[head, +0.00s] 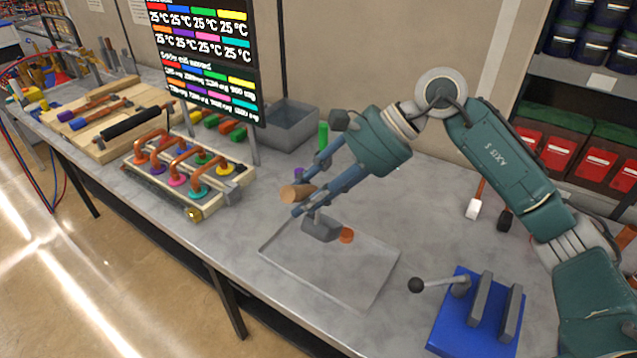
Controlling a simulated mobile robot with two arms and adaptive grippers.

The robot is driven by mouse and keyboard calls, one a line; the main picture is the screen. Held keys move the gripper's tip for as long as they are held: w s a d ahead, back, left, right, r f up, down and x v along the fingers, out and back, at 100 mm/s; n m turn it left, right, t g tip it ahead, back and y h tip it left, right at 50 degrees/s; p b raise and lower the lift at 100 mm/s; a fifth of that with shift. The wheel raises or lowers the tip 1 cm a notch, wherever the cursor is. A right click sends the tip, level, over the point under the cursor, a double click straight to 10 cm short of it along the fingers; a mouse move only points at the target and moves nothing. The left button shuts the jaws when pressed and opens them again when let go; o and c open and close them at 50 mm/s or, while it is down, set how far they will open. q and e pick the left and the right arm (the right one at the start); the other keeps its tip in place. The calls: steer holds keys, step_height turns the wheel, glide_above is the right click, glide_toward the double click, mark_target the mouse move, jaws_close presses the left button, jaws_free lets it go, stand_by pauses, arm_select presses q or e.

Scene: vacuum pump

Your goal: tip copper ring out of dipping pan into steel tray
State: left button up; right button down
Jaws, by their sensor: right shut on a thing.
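My right gripper (303,193) is shut on the wooden handle (293,194) of the dipping pan. The grey dipping pan (320,229) hangs tilted below the fingers, over the steel tray. The copper ring (347,235) is a small orange-brown piece just right of the pan, within the outline of the tray. I cannot tell whether it touches the pan's edge or lies on the tray floor. The shallow steel tray (360,293) lies flat on the bench, with its floor otherwise bare. My left gripper is out of view.
A blue fixture (478,318) with a black-knobbed lever stands right of the tray. Left is a rack with copper tubes (185,165). A grey bin (288,125) and a green upright object (323,136) stand behind. A white-headed mallet (473,208) is at the back right.

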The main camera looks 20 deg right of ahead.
steer(key=s+a+f+n+t+h+b, duration=0.2)
steer(key=s+a+f+t+h+b, duration=0.1)
steer(key=a+h, duration=0.2)
steer(key=shift+s+f, duration=0.2)
steer(key=shift+s, duration=0.05)
steer(key=shift+s+a, duration=0.1)
stand_by(0.7)
